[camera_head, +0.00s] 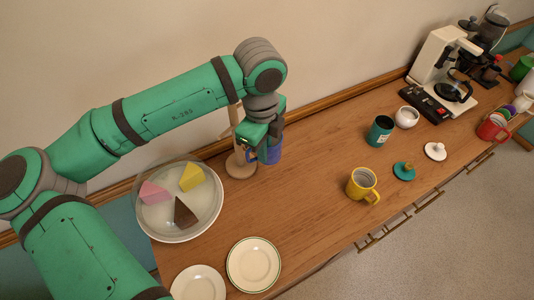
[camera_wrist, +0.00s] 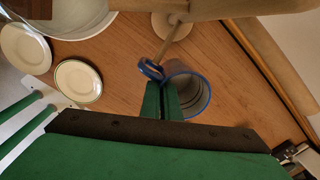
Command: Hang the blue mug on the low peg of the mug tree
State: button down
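The blue mug (camera_head: 272,154) is at my gripper (camera_head: 262,143), just right of the wooden mug tree (camera_head: 239,168). In the wrist view the mug (camera_wrist: 204,92) has its open mouth facing the camera. My gripper's green fingers (camera_wrist: 161,100) are close together on the mug's near wall, by the handle. The blue handle (camera_wrist: 150,68) points toward a thin wooden peg (camera_wrist: 170,42) of the mug tree. The peg's tip meets the handle in this view; I cannot tell whether it passes through the loop. My gripper hides part of the tree in the head view.
A glass-rimmed cake plate (camera_head: 192,222) with several wedges stands left of the tree. Two plates (camera_head: 253,265) lie in front. A yellow mug (camera_head: 362,185), a teal mug (camera_head: 381,131) and a coffee maker (camera_head: 440,70) stand right. The middle wood is clear.

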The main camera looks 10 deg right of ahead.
jog(key=shift+w+a+f, duration=0.1)
jog(key=shift+w+a, duration=0.2)
jog(key=shift+w, duration=0.3)
jog(key=shift+w+a+f, duration=0.1)
jog(key=shift+w+a, duration=0.2)
jog(key=shift+w, duration=0.3)
jog(key=shift+w+a+f, duration=0.35)
jog(key=shift+f, duration=0.4)
jog(key=c, duration=2)
grip_release()
jog(key=shift+o, duration=0.3)
notch_tip(320, 180, up, 10)
jog(key=shift+s+r, duration=0.25)
jog(key=shift+s, duration=0.05)
jog(key=shift+s+d+r, duration=0.15)
jog(key=shift+s+r, duration=0.05)
jog(key=shift+r, duration=0.25)
